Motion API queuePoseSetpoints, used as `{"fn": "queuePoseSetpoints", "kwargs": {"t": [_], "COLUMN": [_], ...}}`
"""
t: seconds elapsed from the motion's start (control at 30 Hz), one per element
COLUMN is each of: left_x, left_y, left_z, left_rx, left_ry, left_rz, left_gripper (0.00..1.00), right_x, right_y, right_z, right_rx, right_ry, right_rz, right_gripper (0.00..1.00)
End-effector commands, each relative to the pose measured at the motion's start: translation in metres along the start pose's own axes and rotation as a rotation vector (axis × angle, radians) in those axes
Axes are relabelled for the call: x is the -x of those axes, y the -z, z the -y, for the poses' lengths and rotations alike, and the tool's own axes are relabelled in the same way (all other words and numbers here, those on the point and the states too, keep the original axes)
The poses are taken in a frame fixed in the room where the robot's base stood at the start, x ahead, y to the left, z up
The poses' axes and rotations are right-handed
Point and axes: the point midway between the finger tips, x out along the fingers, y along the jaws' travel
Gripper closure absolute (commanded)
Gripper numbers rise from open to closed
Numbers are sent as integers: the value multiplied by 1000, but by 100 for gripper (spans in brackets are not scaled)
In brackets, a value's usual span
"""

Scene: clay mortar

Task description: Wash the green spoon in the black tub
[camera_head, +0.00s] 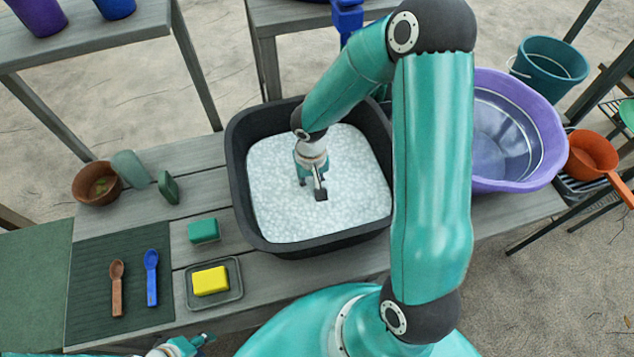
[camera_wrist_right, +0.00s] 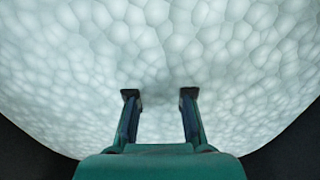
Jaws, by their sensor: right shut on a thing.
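The black tub (camera_head: 240,185) stands on the grey bench, filled with white foam (camera_head: 275,205). My right gripper (camera_head: 316,190) is inside the tub, pointing down at the foam. In the right wrist view its two fingers (camera_wrist_right: 160,95) stand apart, their tips at the foam. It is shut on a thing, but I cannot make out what. I see no green spoon; the foam hides whatever lies under it. My left gripper (camera_head: 198,343) is at the bottom left edge, partly in view, away from the tub, its opening unclear.
A brown spoon (camera_head: 116,288) and blue spoon (camera_head: 152,278) lie on a dark green mat (camera_head: 95,255). Left of the tub are a yellow sponge (camera_head: 210,280), green block (camera_head: 204,230) and brown bowl (camera_head: 97,183). A purple basin (camera_head: 550,165) stands right.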

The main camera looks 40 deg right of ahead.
Motion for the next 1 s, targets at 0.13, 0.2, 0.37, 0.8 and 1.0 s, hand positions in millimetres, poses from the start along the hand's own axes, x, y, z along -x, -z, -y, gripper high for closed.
{"fn": "queuePoseSetpoints", "kwargs": {"t": [0.13,0.2,0.37,0.8,1.0], "left_x": [-1,-2,-3,-11,-12], "left_y": [0,0,0,0,0], "left_z": [0,1,1,4,4], "left_rx": [0,0,0,0,0], "left_ry": [0,0,0,0,0], "left_rz": [0,0,0,0,0], "left_gripper": [60,60,60,60,60], "right_x": [0,0,0,-1,0], "right_y": [-1,-2,-4,0,0], "right_z": [-7,-13,-24,-3,-2], "right_rx": [-3,-4,-3,3,-2], "right_ry": [0,0,-1,0,0], "right_rz": [-1,-1,0,-1,1], "right_gripper": [99,99,99,99,99]}}
